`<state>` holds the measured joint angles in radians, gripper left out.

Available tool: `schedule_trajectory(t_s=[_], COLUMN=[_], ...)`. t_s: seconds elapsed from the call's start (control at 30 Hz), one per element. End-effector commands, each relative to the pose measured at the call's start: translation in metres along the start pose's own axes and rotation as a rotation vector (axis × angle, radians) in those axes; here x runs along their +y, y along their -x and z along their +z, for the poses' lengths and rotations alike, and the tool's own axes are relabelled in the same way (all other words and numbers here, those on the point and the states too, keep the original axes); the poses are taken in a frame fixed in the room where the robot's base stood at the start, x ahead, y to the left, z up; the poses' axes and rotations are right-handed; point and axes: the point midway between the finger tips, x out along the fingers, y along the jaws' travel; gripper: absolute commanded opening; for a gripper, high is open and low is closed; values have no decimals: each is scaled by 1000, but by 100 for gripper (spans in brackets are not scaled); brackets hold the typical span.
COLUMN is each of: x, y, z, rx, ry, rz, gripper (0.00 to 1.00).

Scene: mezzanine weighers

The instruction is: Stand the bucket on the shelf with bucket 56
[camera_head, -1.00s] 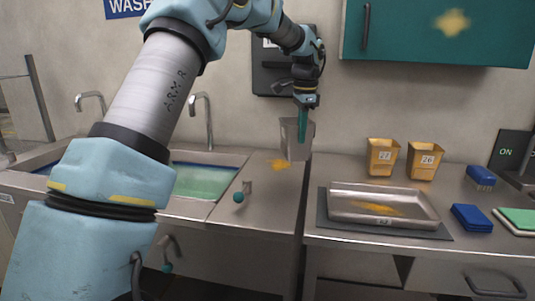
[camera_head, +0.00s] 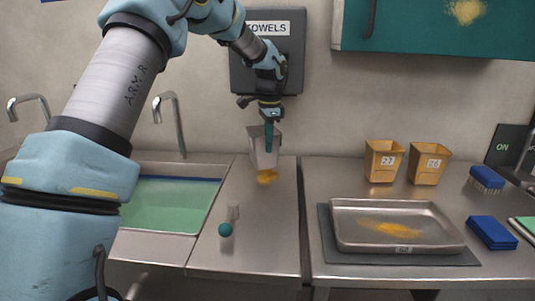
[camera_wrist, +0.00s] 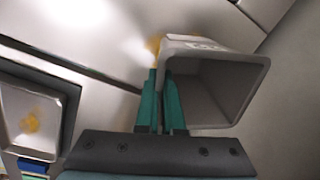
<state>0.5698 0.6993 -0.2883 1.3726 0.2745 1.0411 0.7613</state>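My gripper (camera_head: 270,140) has green fingers and is shut on the wall of a grey bucket (camera_head: 263,150). In the wrist view, one finger of my gripper (camera_wrist: 162,100) shows inside the open mouth of the grey bucket (camera_wrist: 215,95) and one outside. The mouth looks empty. A mark on its outer face is too blurred to read. The bucket hangs roughly upright near the wall, over or just above the steel counter by a yellow stain; I cannot tell if it touches. No shelf and no bucket marked 56 can be made out.
Two yellow-brown buckets, seemingly 27 (camera_head: 383,162) and 26 (camera_head: 428,165), stand on the right counter (camera_head: 335,178). A steel tray (camera_head: 345,235) lies in front on a dark mat. A sink (camera_head: 135,235) is left; a teal cabinet (camera_head: 420,30) hangs above.

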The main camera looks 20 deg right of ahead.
Motion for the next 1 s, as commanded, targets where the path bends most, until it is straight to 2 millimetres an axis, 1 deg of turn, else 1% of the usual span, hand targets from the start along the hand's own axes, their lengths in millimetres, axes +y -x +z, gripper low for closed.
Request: schedule_trajectory(t_s=[0.1, 0.33, 0.67, 0.7, 0.9, 0.97, 1.0], x=[0, 3, 3, 4, 4, 3, 3], y=[-7, -35, -39, -41, -40, -40, -40], z=[0, 0, 0, 0, 0, 0, 0], rx=[1, 0, 2, 1, 1, 1, 1], ry=[0, 0, 0, 0, 0, 0, 0], rz=[-1, -1, -3, -1, -1, -1, -1], gripper=[0, 0, 0, 6, 28, 35, 35])
